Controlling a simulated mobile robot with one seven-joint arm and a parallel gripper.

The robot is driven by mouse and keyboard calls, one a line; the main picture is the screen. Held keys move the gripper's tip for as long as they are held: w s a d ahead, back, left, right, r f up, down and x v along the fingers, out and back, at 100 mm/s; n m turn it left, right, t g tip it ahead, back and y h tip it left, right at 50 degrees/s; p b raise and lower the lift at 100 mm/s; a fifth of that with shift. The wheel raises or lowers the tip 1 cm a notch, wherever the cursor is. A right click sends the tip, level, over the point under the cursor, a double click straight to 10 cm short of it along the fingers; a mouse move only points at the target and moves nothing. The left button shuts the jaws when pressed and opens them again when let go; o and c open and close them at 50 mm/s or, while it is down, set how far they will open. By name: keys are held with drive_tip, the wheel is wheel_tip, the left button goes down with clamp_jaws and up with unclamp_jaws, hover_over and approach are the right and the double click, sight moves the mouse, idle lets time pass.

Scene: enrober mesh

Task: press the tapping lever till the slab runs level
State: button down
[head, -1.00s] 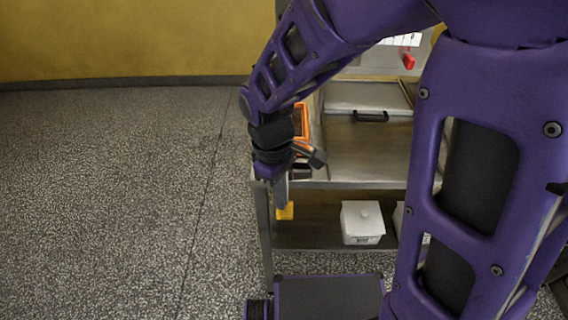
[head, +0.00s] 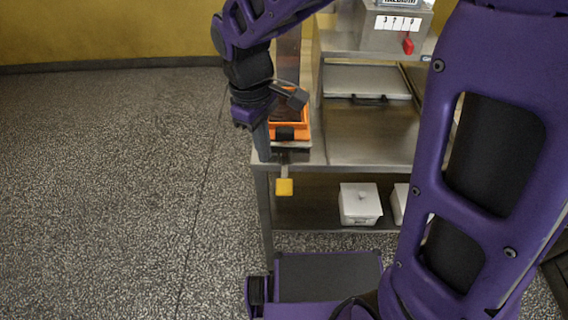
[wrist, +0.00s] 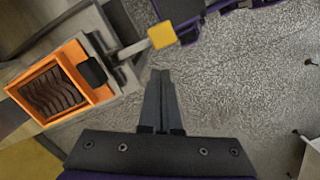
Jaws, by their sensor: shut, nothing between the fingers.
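The tapping lever is a metal arm with a yellow end pad (head: 284,187) sticking out from the front left corner of the bench. Its pad also shows in the wrist view (wrist: 162,36). Behind it an orange frame (head: 302,130) sits on the bench. In the wrist view the frame (wrist: 17,93) holds a dark brown slab (wrist: 50,92) with a wavy, ridged surface. My gripper (head: 263,158) is shut and empty, pointing down just left of the lever and higher in the picture. In the wrist view its fingertips (wrist: 161,75) are apart from the yellow pad.
The steel bench (head: 370,135) has a lower shelf with a white lidded box (head: 360,204) and another partly hidden by my arm. A grey unit with a red switch (head: 408,46) stands at the back. Open speckled floor (head: 110,190) lies to the left.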

wheel_tip(320, 180, up, 11)
drive_tip(key=p, duration=0.1)
drive_tip(key=shift+w+a+f, duration=0.15)
drive_tip(key=shift+w+a, duration=0.1)
drive_tip(key=shift+a, duration=0.2)
idle(0.6)
